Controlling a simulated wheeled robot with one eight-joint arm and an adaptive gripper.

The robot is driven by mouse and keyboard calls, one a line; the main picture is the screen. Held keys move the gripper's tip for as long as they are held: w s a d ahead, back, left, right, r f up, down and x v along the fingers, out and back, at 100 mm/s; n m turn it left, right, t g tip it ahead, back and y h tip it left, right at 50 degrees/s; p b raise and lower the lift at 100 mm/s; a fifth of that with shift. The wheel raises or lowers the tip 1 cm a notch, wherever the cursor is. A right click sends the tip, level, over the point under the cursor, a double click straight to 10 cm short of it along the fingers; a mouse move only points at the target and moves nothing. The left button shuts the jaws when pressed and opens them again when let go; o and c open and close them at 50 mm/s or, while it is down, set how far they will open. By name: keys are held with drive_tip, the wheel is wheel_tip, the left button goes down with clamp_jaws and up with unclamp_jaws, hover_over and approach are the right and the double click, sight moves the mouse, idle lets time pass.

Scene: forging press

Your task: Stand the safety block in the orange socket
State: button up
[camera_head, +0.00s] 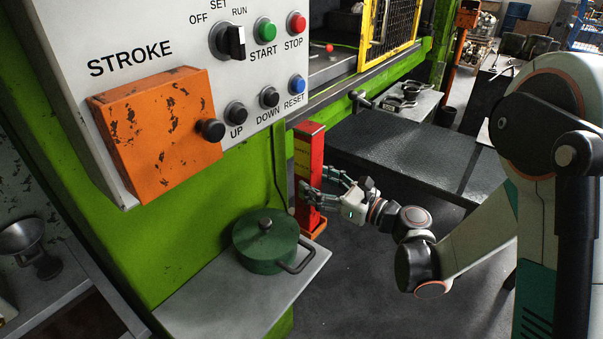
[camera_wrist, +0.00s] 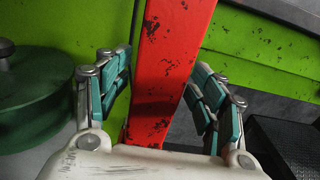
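The safety block (camera_head: 310,150) is a tall, worn red bar with a yellow labelled face. It stands upright beside the green press frame, and its red side fills the middle of the wrist view (camera_wrist: 165,75). The orange socket (camera_head: 319,228) shows at the block's foot; the foot appears to be in it, but how deep it sits I cannot tell. My gripper (camera_head: 323,186) is around the block at its lower half. In the wrist view its teal-padded fingers (camera_wrist: 160,90) stand on both sides of the block, with a visible gap on each side.
A green lidded pot (camera_head: 265,243) stands on a grey shelf (camera_head: 215,290) left of the block. The control panel with an orange box (camera_head: 155,130) is above left. A dark table (camera_head: 400,150) lies behind my gripper. Dark floor (camera_head: 370,275) is open below.

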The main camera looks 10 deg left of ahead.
drive_tip(key=v, duration=0.5)
drive_tip(key=shift+s+d+p, duration=0.15)
drive_tip(key=shift+d+p, duration=0.15)
drive_tip(key=shift+p, duration=0.1)
drive_tip(key=n+h, duration=0.5)
drive_tip(key=n, duration=0.2)
approach(317, 183)
drive_tip(key=d, duration=0.2)
drive_tip(key=s+d+r+n+h, duration=0.2)
drive_tip(key=s+d+n+h, duration=0.9)
drive_tip(key=d, duration=1.1)
drive_tip(key=s+n, duration=0.4)
drive_tip(key=s, duration=0.3)
drive_tip(key=shift+s+r+n+h, duration=0.2)
drive_tip(key=shift+s+n+h, duration=0.1)
drive_tip(key=shift+s, duration=0.1)
drive_tip(key=shift+c, duration=0.5)
